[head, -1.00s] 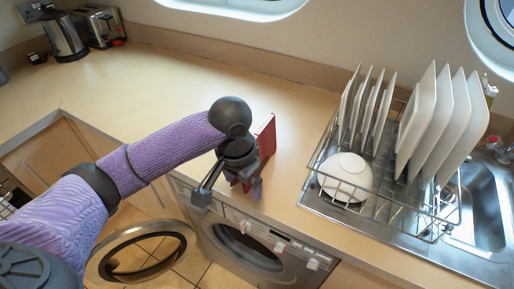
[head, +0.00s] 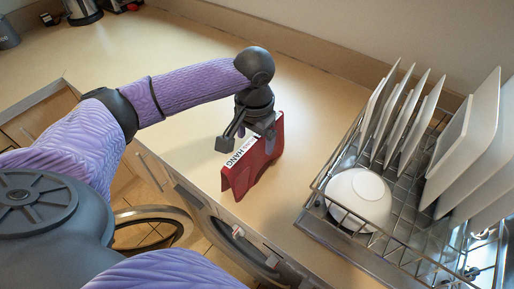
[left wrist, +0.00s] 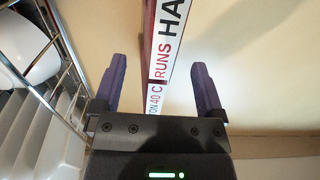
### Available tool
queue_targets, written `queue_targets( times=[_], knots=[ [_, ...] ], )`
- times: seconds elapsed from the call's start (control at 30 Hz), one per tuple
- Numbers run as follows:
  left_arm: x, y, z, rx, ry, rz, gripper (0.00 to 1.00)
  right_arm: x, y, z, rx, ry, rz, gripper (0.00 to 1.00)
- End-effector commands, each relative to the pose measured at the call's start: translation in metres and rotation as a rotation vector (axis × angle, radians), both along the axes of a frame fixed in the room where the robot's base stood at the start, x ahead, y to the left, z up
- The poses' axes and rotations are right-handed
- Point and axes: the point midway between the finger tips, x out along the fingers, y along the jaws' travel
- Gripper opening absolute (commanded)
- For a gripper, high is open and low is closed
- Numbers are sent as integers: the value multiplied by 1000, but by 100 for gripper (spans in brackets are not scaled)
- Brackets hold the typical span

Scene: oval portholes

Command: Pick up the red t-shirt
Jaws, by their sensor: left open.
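The red t-shirt (head: 262,162) stands as a stiff folded red shape on the countertop, near its front edge. A white label strip with lettering runs along its top edge. In the left wrist view the label of the t-shirt (left wrist: 165,45) runs between the fingers, with a thin red edge beside it. My left gripper (head: 247,143) is open at the top of the t-shirt, pointing down. In the left wrist view the two purple fingers of my left gripper (left wrist: 159,75) are apart, one on each side of the label. I cannot tell whether they touch it. My right gripper is not in view.
A metal dish rack (head: 318,190) with white plates (head: 400,115) and a white bowl (head: 360,197) stands to the right. A washing machine with its round door (head: 150,228) open is below the counter. The counter (head: 190,65) behind the t-shirt is clear.

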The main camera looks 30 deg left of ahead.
Motion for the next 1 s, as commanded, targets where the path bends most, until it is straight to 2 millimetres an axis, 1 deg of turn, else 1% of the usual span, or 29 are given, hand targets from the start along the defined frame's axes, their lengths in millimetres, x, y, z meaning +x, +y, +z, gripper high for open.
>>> queue_targets(
  times=[0.03,0.13,0.2,0.37,0.4,0.47,0.5,0.67,0.7,0.77,0.8,0.83,1.0],
  knots=[
    [-1,-1,-15,0,4,0,91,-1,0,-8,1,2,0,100],
    [-1,-1,-29,2,2,0,91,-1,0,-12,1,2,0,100],
    [-1,-1,-33,2,1,0,91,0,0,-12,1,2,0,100],
    [-1,-1,-32,2,0,-1,91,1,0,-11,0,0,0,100],
    [-1,-1,-31,2,0,-1,89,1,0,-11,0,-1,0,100],
    [-1,-1,-31,2,0,-1,76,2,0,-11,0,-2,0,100],
    [-1,-1,-31,1,0,-1,67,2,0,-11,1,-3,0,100],
    [-1,-1,-31,1,0,-1,34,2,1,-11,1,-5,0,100],
    [-1,-1,-31,1,0,-1,25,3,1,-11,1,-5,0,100],
    [-1,-1,-31,1,0,-1,12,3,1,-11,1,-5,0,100],
    [-1,-1,-31,1,0,-1,4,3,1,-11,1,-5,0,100],
    [-1,-1,-31,1,0,-1,0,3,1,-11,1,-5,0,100],
    [-1,-1,-31,1,-1,-1,0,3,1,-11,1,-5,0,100]
  ],
)
